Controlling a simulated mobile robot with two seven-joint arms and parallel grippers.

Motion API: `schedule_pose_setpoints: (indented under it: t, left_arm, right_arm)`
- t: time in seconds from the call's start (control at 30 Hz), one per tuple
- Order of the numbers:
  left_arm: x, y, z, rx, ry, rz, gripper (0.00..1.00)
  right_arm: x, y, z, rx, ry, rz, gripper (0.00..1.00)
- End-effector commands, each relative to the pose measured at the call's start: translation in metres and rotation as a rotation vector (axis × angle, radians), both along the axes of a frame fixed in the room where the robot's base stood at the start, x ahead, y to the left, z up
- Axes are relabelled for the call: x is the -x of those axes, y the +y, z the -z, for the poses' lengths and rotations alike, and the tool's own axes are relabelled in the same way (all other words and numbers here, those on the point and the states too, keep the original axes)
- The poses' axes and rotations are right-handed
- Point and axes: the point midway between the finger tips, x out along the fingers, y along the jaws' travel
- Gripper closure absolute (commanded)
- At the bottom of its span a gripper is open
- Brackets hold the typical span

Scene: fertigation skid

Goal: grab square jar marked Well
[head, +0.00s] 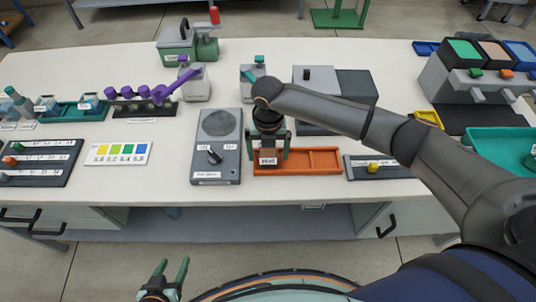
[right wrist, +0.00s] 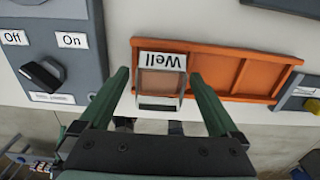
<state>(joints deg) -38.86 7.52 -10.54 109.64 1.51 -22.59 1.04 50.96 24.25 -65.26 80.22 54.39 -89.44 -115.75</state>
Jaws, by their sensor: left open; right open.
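The square jar marked Well (right wrist: 161,77) stands at the left end of the orange tray (right wrist: 232,75) in the right wrist view. It has a white label and a brownish see-through body. It also shows in the head view (head: 268,158), at the left end of the orange tray (head: 310,160). My right gripper (right wrist: 162,82) is open, with one green finger on each side of the jar and gaps between the fingers and the jar. My left gripper (head: 171,272) is open and empty, low in front of the table.
A grey switch box (head: 217,150) with Off and On labels stands just left of the tray. A grey block with a yellow knob (head: 373,167) is to its right. A colour chart (head: 118,154) lies further left. Bare white table lies between them.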

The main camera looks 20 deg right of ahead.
Motion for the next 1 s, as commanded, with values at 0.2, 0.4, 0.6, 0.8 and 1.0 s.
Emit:
schedule_pose_setpoints:
  t: [0.2, 0.4, 0.6, 0.8, 1.0]
  left_arm:
    - [-0.0003, -0.0002, -0.0002, 0.000, -0.001, 0.000, 0.41]
    - [-0.0004, -0.0002, -0.0003, 0.000, -0.001, 0.000, 0.41]
    - [-0.0005, -0.0002, -0.0004, 0.000, -0.001, 0.000, 0.41]
    - [-0.0004, -0.0002, -0.0004, 0.000, -0.001, 0.000, 0.41]
    - [-0.0004, -0.0002, -0.0005, 0.001, -0.001, -0.001, 0.41]
  right_arm:
    - [0.0001, -0.0001, -0.0001, 0.000, 0.000, 0.000, 0.11]
    - [0.0002, -0.0002, -0.0003, 0.001, 0.001, 0.000, 0.34]
    - [0.0001, -0.0003, -0.0004, 0.001, 0.001, 0.001, 0.56]
    - [0.0001, -0.0003, -0.0005, 0.001, 0.000, 0.001, 0.79]
    - [-0.0001, -0.0002, -0.0008, 0.000, 0.000, 0.001, 0.98]
